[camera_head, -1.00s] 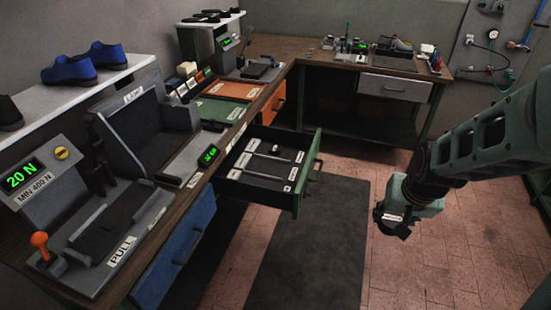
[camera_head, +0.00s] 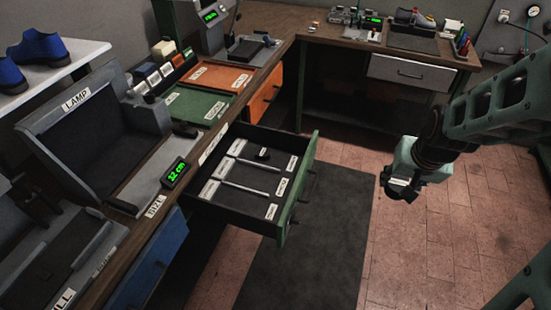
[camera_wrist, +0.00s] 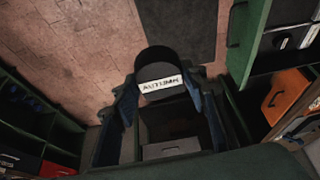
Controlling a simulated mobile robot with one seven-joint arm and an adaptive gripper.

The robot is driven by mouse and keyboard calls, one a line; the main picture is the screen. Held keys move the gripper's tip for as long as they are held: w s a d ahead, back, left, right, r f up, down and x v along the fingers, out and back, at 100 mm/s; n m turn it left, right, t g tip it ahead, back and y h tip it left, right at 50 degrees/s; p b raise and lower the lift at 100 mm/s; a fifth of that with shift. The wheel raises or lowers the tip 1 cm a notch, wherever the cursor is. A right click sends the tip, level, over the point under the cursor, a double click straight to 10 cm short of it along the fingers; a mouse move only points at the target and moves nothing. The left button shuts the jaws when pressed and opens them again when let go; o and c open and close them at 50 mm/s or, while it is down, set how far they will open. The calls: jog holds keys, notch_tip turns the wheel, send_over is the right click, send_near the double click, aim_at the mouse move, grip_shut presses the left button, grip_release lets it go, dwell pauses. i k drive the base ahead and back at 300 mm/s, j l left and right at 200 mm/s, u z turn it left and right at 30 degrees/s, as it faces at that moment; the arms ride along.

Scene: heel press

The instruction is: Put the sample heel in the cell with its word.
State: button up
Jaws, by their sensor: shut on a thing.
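The sample heel (camera_wrist: 158,64) is black with a rounded edge and a white label reading AUTUMN in the wrist view. My gripper (camera_wrist: 163,88) is shut on it, with a finger on either side. In the head view my gripper (camera_head: 402,186) hangs over the floor, right of the open drawer (camera_head: 250,178) and apart from it. The drawer has a green front, and two thin light dividers split it into cells. Small white word labels lie in the cells, too small to read. A small black object (camera_head: 263,154) lies in the far cell.
A dark floor mat (camera_head: 315,240) lies beside the drawer. Open floor surrounds my gripper.

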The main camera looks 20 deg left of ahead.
aim_at(236, 204)
jog(key=i, duration=1)
jog(key=i+u, duration=0.25)
jog(key=i+l+u, duration=0.25)
jog(key=i+j+u, duration=0.1)
jog(key=u, duration=1.8)
